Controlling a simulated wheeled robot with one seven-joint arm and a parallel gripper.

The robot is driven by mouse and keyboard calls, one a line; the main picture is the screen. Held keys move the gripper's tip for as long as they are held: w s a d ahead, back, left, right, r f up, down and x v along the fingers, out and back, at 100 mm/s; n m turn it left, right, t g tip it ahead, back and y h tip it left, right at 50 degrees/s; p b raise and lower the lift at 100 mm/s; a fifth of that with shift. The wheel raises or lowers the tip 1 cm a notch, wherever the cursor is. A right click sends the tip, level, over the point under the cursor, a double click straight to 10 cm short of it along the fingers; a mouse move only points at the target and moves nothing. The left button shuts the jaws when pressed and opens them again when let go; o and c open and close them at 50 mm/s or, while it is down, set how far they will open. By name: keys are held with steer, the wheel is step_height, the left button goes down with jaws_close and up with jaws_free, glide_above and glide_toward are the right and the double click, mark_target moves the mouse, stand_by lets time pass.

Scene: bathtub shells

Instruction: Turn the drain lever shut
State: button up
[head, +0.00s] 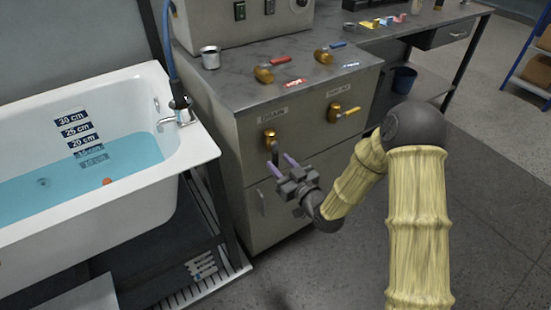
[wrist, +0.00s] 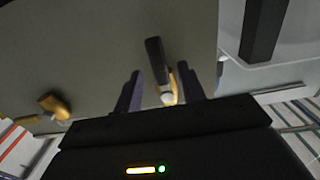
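The drain valve (head: 269,135) is a brass fitting on the grey cabinet front, under a label that appears to read DRAIN. Its dark lever (head: 275,155) hangs down in the head view. My gripper (head: 283,166) is just below and in front of it, its two purple fingers apart. In the wrist view the dark lever (wrist: 156,60) and brass valve (wrist: 181,80) appear between the open fingers of my gripper (wrist: 163,90). I cannot tell whether a finger touches the lever. The white bathtub (head: 184,150) holds blue water, with depth labels on its wall.
A second brass valve with a yellow lever (head: 345,113) is to the right on the same cabinet front. Red-handled (head: 275,64) and blue-handled (head: 330,50) valves stand on the countertop beside a metal cup (head: 210,58). A cabinet handle (head: 262,203) is below my gripper.

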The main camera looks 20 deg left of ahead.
mark_target(276, 160)
steer(key=shift+x, duration=1.75)
steer(key=shift+c, duration=0.4)
jaws_close()
steer(key=shift+s, duration=0.1)
